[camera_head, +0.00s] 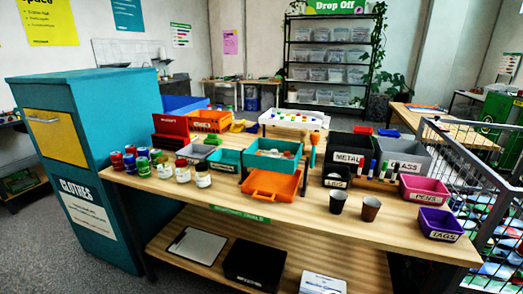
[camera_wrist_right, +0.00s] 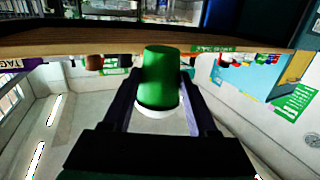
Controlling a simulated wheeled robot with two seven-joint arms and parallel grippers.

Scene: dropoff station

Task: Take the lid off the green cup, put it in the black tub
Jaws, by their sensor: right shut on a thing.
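My right gripper (camera_wrist_right: 160,82) is shut on the green cup (camera_wrist_right: 160,72), with one dark finger on each side of it. The wrist picture is upside down. A white lid or rim (camera_wrist_right: 162,111) shows at the cup's wide end, low in that picture. The cup is not seen in the head view. A small black tub (camera_head: 337,183) with a white label stands on the tabletop in the head view, in front of the larger black METAL bin (camera_head: 347,159). My left gripper is in neither view.
Two dark cups (camera_head: 338,202) (camera_head: 370,209) stand near the table's front edge. Pink (camera_head: 424,194) and purple (camera_head: 439,224) tubs stand to their right. An orange tray (camera_head: 270,188), jars and cans are left. The front right of the tabletop (camera_head: 400,240) is bare.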

